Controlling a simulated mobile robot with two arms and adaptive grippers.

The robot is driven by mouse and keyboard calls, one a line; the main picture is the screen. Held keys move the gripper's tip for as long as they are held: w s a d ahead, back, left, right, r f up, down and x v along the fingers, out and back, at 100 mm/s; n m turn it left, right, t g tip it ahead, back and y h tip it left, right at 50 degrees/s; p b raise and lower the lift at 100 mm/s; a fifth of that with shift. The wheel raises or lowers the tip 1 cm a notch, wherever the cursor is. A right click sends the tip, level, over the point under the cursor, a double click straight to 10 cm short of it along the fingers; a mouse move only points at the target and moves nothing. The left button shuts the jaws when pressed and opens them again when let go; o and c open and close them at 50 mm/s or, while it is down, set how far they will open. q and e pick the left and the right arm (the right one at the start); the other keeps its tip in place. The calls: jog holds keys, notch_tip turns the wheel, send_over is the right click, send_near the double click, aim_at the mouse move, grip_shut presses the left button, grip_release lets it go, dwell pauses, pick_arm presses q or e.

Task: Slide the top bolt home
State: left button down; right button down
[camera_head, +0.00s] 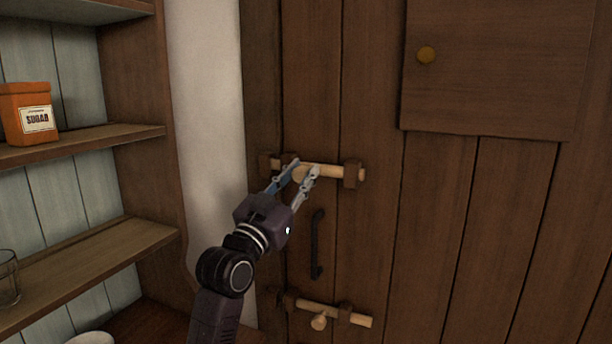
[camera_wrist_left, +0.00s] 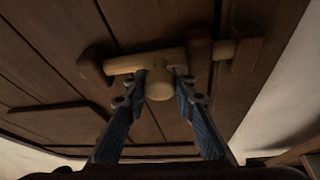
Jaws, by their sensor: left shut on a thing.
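The left wrist view shows the bar (camera_wrist_left: 128,63) and the knob (camera_wrist_left: 160,87) held between the fingertips. In that view, the bar runs through a bracket (camera_wrist_left: 199,52) toward a block (camera_wrist_left: 248,51) near the door's edge. My fingers partly hide the bar in the head view. My right gripper is not in view.
A lower bolt (camera_head: 337,314) with its own knob (camera_head: 319,321) sits below a dark door handle (camera_head: 317,245). A small hatch (camera_head: 490,70) is at the upper right. Shelves (camera_head: 90,262) with an orange sugar tin (camera_head: 27,112) stand at the left, beyond a white wall strip (camera_head: 205,110).

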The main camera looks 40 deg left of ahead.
pick_arm(q)
jog(key=c, duration=2)
grip_release()
jog(key=shift+a, duration=0.15)
jog(key=o, duration=0.4)
jog(key=shift+a, duration=0.2)
jog(key=shift+s+d+f, duration=0.25)
jog(key=shift+s+f, duration=0.05)
jog(key=shift+s, duration=0.25)
jog(key=v, duration=1.1)
jog(key=shift+a, duration=0.1)
